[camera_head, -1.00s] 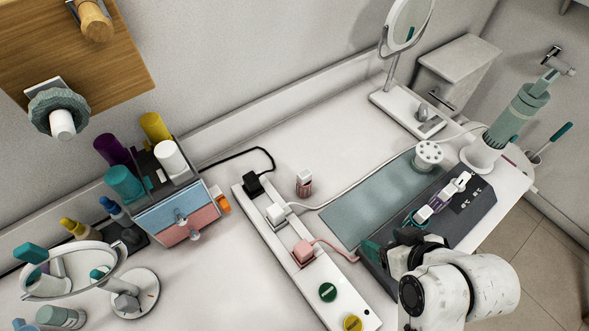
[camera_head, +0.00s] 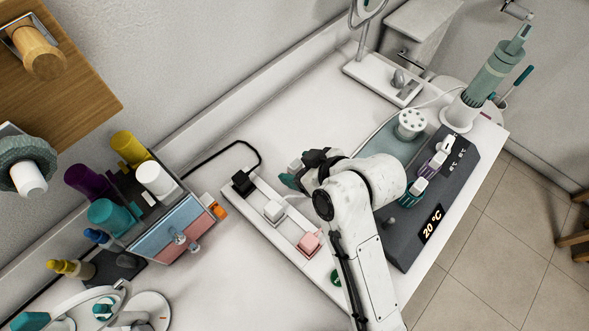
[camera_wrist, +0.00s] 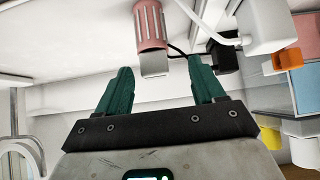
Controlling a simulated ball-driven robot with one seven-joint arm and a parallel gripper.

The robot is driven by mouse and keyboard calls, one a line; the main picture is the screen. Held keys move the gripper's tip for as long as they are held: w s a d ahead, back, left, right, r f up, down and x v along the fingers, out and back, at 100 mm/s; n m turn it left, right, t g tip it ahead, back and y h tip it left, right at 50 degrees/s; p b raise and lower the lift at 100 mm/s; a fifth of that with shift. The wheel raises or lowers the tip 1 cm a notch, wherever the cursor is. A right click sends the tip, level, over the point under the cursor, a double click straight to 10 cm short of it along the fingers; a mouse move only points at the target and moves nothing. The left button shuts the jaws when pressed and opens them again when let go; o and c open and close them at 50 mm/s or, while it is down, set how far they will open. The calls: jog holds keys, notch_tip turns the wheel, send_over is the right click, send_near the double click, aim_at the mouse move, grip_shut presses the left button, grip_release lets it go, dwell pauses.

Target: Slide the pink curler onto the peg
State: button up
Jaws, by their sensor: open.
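The pink curler (camera_wrist: 150,28) stands on the white counter, with a ribbed pink body and a pale end. In the head view only its pale top (camera_head: 295,165) shows beside my gripper (camera_head: 291,180); the rest is hidden. In the wrist view my gripper (camera_wrist: 163,68) is open and empty, its teal fingers apart. The curler is beyond the fingertips, roughly in line with the gap. The dark heater base (camera_head: 405,242) at right carries a teal curler (camera_head: 417,188), a purple curler (camera_head: 437,161) and a white one (camera_head: 445,145). A small stub (camera_head: 390,222), perhaps the peg, shows near its front.
A white power strip (camera_head: 285,232) with a black plug (camera_head: 243,182), white plug (camera_head: 273,210) and pink plug (camera_head: 309,243) lies close to my arm. A white holed holder (camera_head: 410,123) and a mirror stand (camera_head: 382,79) are behind. An organizer (camera_head: 170,228) stands left.

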aim_at(291, 165)
jog(key=shift+p+x, duration=0.5)
jog(key=shift+x, duration=1.9)
jog(key=shift+w+d, duration=0.15)
jog(key=shift+w, duration=0.05)
jog(key=c, duration=1.1)
jog(key=shift+o, duration=0.2)
